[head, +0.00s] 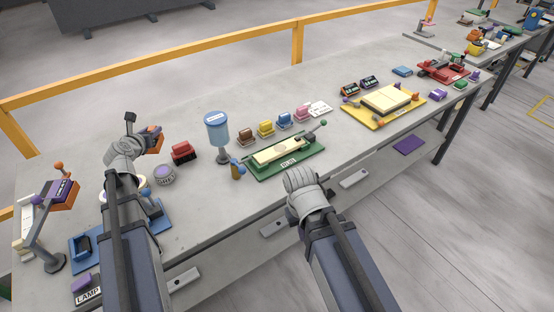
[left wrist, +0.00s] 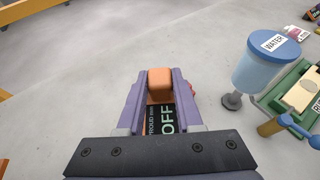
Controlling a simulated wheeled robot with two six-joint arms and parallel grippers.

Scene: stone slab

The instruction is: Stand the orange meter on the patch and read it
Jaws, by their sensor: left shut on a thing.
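The orange meter (head: 156,139) is in my left gripper (head: 147,141), raised above the left part of the bench. In the left wrist view the meter (left wrist: 160,82) sits between the purple fingers of my left gripper (left wrist: 160,98), its dark display reading "PROUD mm" and "OFF". A cream slab (head: 268,155) lies on a green board (head: 262,173) at mid-bench, to the right of the meter; a faint round patch (head: 281,149) shows on it. My right gripper (head: 301,181) is over the front edge, near the green board; its fingertips are hidden.
A blue water container (head: 217,130) on a stand is between the left gripper and green board. A red block (head: 183,151) and a grey round thing (head: 164,175) stand near the gripper. Several coloured blocks line up behind the board. A yellow board (head: 373,120) lies further right.

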